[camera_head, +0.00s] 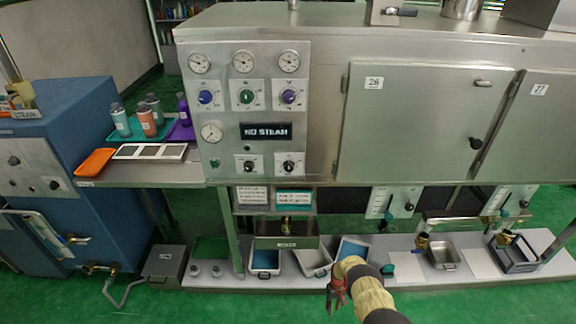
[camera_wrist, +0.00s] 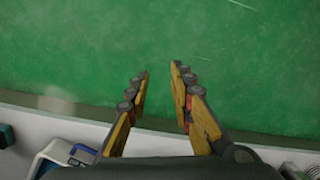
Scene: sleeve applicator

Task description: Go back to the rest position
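My gripper (camera_wrist: 160,72) points down over the green floor in the wrist view. Its two yellow and dark fingers stand apart, with only bare floor showing between the tips, so it is open and empty. In the head view my gripper (camera_head: 338,296) is at the lower middle, at the end of my yellowish arm, in front of the low shelf. The arm hides part of the shelf there, and the fingertips are too small to make out in that view.
A low grey shelf (camera_head: 410,269) holds blue-lined trays (camera_head: 265,261), a metal pan (camera_head: 441,254) and a dark rack (camera_head: 514,255). A steel cabinet (camera_head: 418,120) with a "NO STEAM" panel rises behind. Bottles (camera_head: 146,119) stand on the left side shelf. The green floor (camera_wrist: 200,30) ahead is clear.

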